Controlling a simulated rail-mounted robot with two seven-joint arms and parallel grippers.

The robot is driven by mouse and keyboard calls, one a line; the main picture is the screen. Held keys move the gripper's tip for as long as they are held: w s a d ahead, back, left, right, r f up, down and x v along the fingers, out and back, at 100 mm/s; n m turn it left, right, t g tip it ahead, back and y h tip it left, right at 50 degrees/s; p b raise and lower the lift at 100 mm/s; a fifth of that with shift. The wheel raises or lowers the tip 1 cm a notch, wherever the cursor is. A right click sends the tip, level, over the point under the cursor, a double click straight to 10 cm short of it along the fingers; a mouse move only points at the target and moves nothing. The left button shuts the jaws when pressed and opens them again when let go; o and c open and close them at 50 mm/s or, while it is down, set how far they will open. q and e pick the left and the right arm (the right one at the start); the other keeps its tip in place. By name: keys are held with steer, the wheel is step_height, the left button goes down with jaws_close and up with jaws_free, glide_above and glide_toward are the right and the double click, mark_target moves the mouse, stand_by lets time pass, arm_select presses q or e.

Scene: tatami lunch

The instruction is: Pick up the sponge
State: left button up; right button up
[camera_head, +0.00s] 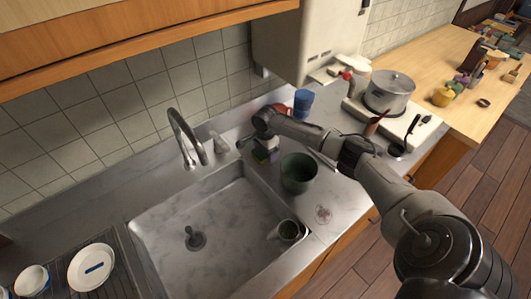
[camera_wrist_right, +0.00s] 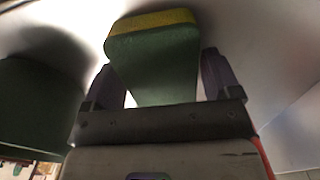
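The sponge (camera_head: 262,153), green with a yellow layer, is on the counter behind the sink, beside the dark green pot (camera_head: 298,174). My right gripper (camera_head: 262,130) is right above it, pointing down. In the right wrist view the sponge (camera_wrist_right: 155,60) lies between the two fingers of the right gripper (camera_wrist_right: 163,78), its yellow layer at the top of the picture. The fingers stand wide apart, one on each side. A narrow gap shows at the right finger; contact at the left finger is unclear. My left gripper is not in view.
The green pot also shows close by in the right wrist view (camera_wrist_right: 40,110). Blue cups (camera_head: 303,102) stand behind the right arm. The faucet (camera_head: 187,140) rises left of the gripper. The sink (camera_head: 165,215) holds a cup (camera_head: 288,232). A lidded steel pot (camera_head: 389,92) stands at right.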

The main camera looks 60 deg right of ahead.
steer(key=c, duration=0.7)
steer(key=shift+o, duration=0.2)
steer(key=shift+r, duration=0.1)
steer(key=shift+r, duration=0.55)
steer(key=r, duration=0.1)
steer(key=r+p, duration=0.1)
steer(key=r, duration=0.1)
steer(key=shift+s+d+r, duration=0.1)
steer(key=shift+s+r, duration=0.05)
steer(key=shift+s, duration=0.1)
steer(key=s+d+r+p, duration=0.2)
steer(key=s+r, duration=0.4)
steer(key=s, duration=0.5)
steer(key=shift+r+p, duration=0.2)
steer(key=shift+p, duration=0.35)
